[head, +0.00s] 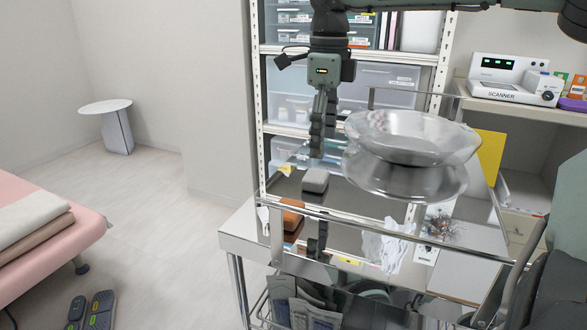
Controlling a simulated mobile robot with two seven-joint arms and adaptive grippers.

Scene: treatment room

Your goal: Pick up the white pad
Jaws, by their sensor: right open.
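The white pad (315,178), a small pale block with rounded corners, lies on the shiny top of the metal cart (235,228), left of the metal bowl. My right gripper (319,138) hangs down from the top of the head view. It is open, with its fingers pointing down just above and behind the pad in the picture. A visible gap separates the fingers from the pad, and nothing is between them. The pad is in plain sight. My left gripper is not in view.
A metal bowl (410,135) stands right of the pad. An orange block (291,216) lies in front of it, and crumpled white material (386,246) lies to the right. A rail edges the cart. Shelves with clear drawers (388,82) rise behind.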

